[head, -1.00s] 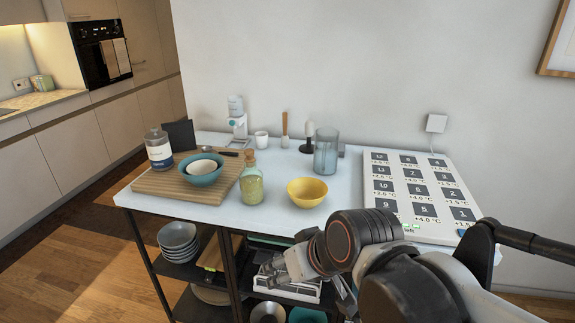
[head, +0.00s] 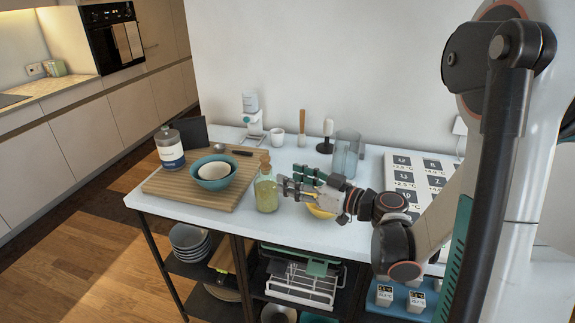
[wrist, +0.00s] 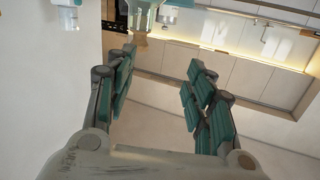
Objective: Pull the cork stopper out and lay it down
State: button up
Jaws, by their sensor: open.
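The cork stopper (head: 265,158) sits in the neck of a glass bottle (head: 266,194) with yellow-green contents. The bottle stands upright on the white table top, just right of the wooden board. My gripper (head: 291,180) is just right of the bottle in the head view, fingers pointing left towards it. No contact with the cork is visible. In the wrist view my gripper (wrist: 161,60) has its green-padded fingers wide apart, with nothing between them.
The wooden board (head: 168,187) carries a teal bowl (head: 211,183) with a smaller bowl inside, and a labelled jar (head: 170,150). A yellow bowl (head: 318,212) is partly hidden behind my gripper. A clear pitcher (head: 346,157) and a white mug (head: 277,137) stand farther back.

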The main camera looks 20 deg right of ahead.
aim_at(269, 160)
jog(key=shift+n+t, duration=0.3)
jog(key=shift+t, duration=0.2)
jog(key=d+b+x, duration=0.1)
jog(key=x, duration=0.3)
jog(key=w+x, duration=0.1)
jog(key=x, duration=0.3)
jog(key=d+b+x, duration=0.1)
jog(key=x, duration=0.4)
jog(key=shift+w+d+b, duration=0.25)
jog(key=shift+d+b, duration=0.05)
jog(key=shift+c, duration=0.6)
jog(key=c, duration=1)
grip_shut()
